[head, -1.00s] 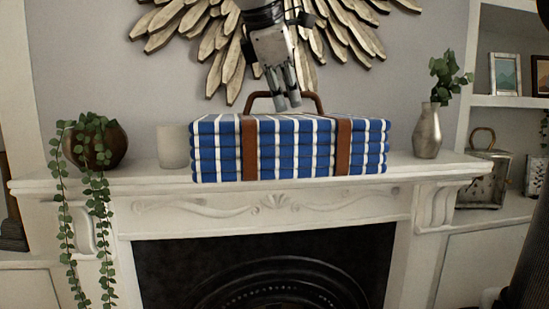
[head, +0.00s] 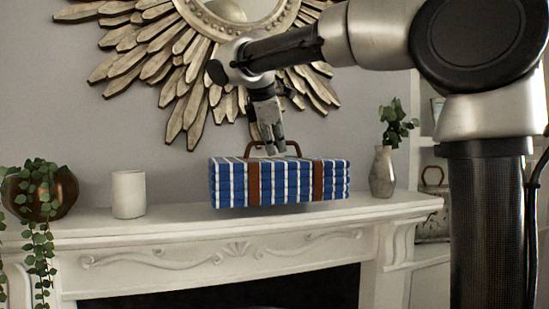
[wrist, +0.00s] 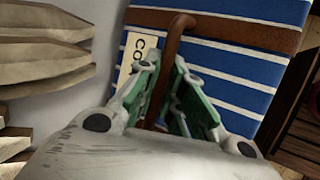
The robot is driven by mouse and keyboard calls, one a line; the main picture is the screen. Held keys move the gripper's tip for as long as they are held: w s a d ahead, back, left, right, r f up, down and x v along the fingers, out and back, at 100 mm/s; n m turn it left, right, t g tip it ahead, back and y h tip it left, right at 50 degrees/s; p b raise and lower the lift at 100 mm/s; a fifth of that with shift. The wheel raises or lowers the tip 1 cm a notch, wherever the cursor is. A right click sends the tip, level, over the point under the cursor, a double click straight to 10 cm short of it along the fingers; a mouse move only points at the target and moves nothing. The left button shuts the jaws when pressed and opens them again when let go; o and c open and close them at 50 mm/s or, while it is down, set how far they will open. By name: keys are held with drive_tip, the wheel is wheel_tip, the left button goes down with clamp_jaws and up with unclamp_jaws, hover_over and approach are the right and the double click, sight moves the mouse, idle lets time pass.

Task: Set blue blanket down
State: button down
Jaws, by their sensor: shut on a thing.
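The blue blanket (head: 285,182) is a folded stack with white stripes and two brown straps. It is level at the white mantel shelf (head: 400,205), between a candle and a vase. I cannot tell whether its underside touches the shelf. My gripper (head: 272,150) is above it, pointing down, shut on its brown carrying handle (head: 293,147). In the wrist view, the handle (wrist: 176,50) passes between the green-padded fingers (wrist: 165,105), with the blue striped cloth (wrist: 225,65) behind and a cream tag beside it.
A white candle (head: 128,194) stands left of the blanket, and a trailing plant in a brown pot (head: 45,195) farther left. A sunburst mirror (head: 170,60) hangs behind. Bare shelf lies between candle and blanket.

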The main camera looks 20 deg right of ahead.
drive_tip(key=shift+w+f, duration=0.1)
drive_tip(key=shift+f, duration=1.6)
drive_tip(key=c, duration=1.5)
unclamp_jaws()
drive_tip(key=shift+f, duration=0.15)
